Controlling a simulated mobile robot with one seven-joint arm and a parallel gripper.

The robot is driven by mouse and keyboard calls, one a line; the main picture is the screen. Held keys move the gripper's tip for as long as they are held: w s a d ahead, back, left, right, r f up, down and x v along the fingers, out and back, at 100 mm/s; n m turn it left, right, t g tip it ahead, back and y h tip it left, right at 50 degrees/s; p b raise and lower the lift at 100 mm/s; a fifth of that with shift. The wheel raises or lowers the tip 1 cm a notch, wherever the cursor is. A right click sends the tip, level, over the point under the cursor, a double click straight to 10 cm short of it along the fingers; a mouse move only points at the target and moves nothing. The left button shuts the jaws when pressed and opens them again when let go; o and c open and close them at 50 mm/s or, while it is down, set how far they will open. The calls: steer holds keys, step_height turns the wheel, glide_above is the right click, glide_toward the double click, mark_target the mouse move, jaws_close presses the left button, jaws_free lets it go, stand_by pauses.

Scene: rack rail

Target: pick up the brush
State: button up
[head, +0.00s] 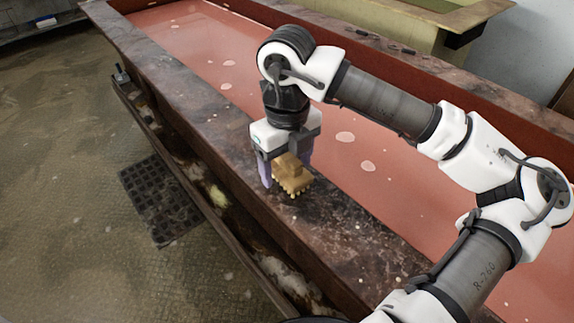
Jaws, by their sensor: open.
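The brush (291,177) is a small tan block with a knobbly lower edge. It is at the wide dark stone rim of the long trough, near the middle of the head view. My gripper (287,177) points down over it, with its pale purple fingers open. One finger is left of the brush and the other is behind it on the right. The brush shows between the fingers. I cannot tell whether either finger touches it, or whether it rests fully on the rim. Its upper part is partly hidden by my gripper.
The trough (363,260) holds reddish liquid (200,50) with pale floating patches. A lower gutter with debris (218,195) runs along its near side. A dark floor grate (160,198) lies at the left. A second, yellowish basin (375,22) stands behind. The floor at left is open.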

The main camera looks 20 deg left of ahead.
mark_target(287, 155)
steer(key=shift+c, duration=0.4)
steer(key=c, duration=1)
steer(key=shift+r, duration=0.15)
steer(key=shift+c, duration=0.2)
step_height(287, 155, up, 20)
steer(key=shift+b, duration=0.45)
steer(key=o, duration=0.5)
steer(key=shift+c, duration=0.2)
steer(key=c, duration=0.3)
